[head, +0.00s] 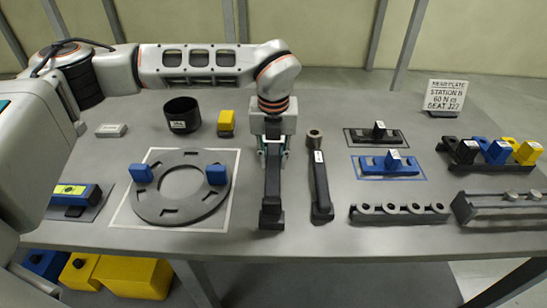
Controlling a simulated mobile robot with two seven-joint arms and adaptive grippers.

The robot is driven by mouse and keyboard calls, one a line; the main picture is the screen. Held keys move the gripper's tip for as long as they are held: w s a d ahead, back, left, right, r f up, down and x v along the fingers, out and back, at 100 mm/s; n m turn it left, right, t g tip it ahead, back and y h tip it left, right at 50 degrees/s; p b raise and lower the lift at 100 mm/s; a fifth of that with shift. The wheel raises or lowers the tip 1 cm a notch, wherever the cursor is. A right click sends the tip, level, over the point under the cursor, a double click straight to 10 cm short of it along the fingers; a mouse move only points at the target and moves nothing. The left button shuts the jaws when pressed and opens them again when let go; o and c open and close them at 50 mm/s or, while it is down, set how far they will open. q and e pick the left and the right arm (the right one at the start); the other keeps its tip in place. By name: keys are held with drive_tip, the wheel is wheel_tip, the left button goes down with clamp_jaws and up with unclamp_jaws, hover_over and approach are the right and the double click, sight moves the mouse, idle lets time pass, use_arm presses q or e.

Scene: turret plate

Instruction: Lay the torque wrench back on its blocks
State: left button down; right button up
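A long dark torque wrench (272,185) points towards me near the middle of the table, its thick black handle end nearest. My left gripper (273,150) points down over its far part, one finger on each side, and looks shut on it. The gripper hides the wrench's far end. I cannot tell clearly whether the wrench touches supports beneath it. A second long dark tool (319,180), with a round head and a white label, lies just to the right. My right gripper is not in view.
A slotted ring plate (183,210) with two blue blocks (217,174) lies left. A black cup (182,115) and yellow block (226,122) stand behind. Right are a blue fixture (388,163), a holed rack (400,213), coloured blocks (495,150) and a sign (445,97).

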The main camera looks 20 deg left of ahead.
use_arm(q)
drive_tip(key=shift+f+b, duration=0.3)
drive_tip(key=shift+f, duration=0.25)
idle(0.9)
drive_tip(key=c, duration=1.7)
unclamp_jaws()
drive_tip(key=shift+s+f, duration=0.1)
drive_tip(key=shift+f, duration=0.1)
drive_tip(key=shift+r+p, duration=1.95)
drive_tip(key=shift+r, duration=1.65)
